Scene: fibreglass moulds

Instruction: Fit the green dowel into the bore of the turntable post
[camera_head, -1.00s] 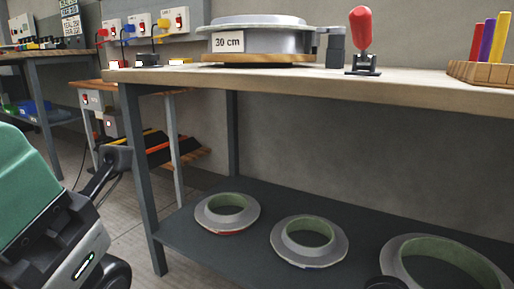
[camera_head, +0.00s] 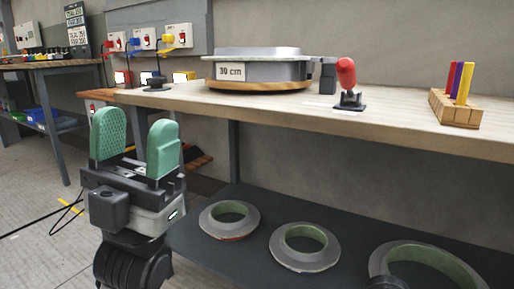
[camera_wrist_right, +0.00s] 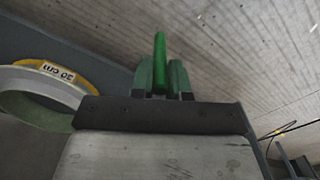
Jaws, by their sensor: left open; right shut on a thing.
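A green dowel (camera_wrist_right: 160,46) stands up between the fingers of my right gripper (camera_wrist_right: 161,76) in the right wrist view. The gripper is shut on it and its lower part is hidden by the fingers. My left gripper (camera_head: 136,135) is in the head view, left of the bench's front edge. Its two green fingers point up, apart and empty. A round mould marked 30 cm (camera_head: 285,70) sits on a wooden disc (camera_head: 258,86) on the bench. I cannot make out the turntable post or its bore.
A red-handled clamp (camera_head: 347,75) and a wooden block (camera_head: 455,110) with red, purple and yellow rods stand on the bench (camera_head: 400,110). Ring moulds lie on the lower shelf (camera_head: 240,258). A yellow-labelled ring (camera_wrist_right: 40,90) is at left in the wrist view.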

